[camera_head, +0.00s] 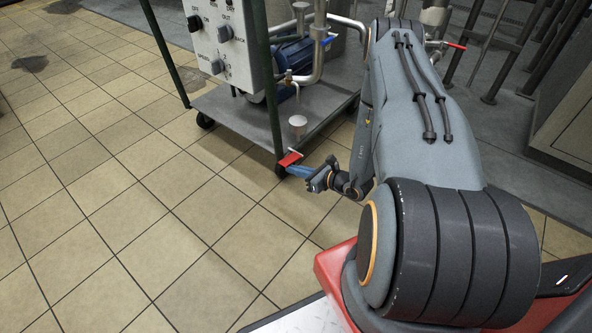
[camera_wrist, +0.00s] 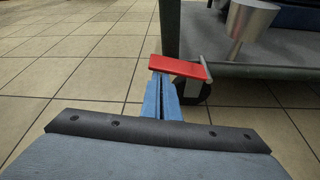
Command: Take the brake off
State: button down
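The red brake pedal (camera_head: 290,159) is at the near corner of the wheeled cart, by a dark caster wheel (camera_head: 281,169). In the wrist view the pedal (camera_wrist: 180,67) is a flat red plate, sloping slightly, with a pale bracket at its right end beside the wheel (camera_wrist: 192,92). My gripper (camera_head: 291,168) has blue fingers that reach the pedal from the right. In the wrist view the fingers (camera_wrist: 160,88) lie together with only a thin dark line between them. Their tips end at the pedal's left part, whose edge seems to cover them. I cannot tell whether they touch.
The cart's grey deck (camera_head: 236,111) carries a control box (camera_head: 221,45), a blue motor (camera_head: 291,58), pipes and a small pale cup (camera_head: 298,121). A green post rises near the pedal. Tiled floor (camera_head: 140,220) is clear to the left. Railings stand at the right.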

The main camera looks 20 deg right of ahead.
dwell(0.3)
notch_tip(320, 180, down, 4)
jog(key=b, duration=0.2)
jog(key=p+v, duration=0.3)
jog(key=v, duration=0.7)
jog(key=shift+s+a+p, duration=0.15)
jog(key=shift+a+p, duration=0.05)
jog(key=shift+p, duration=0.15)
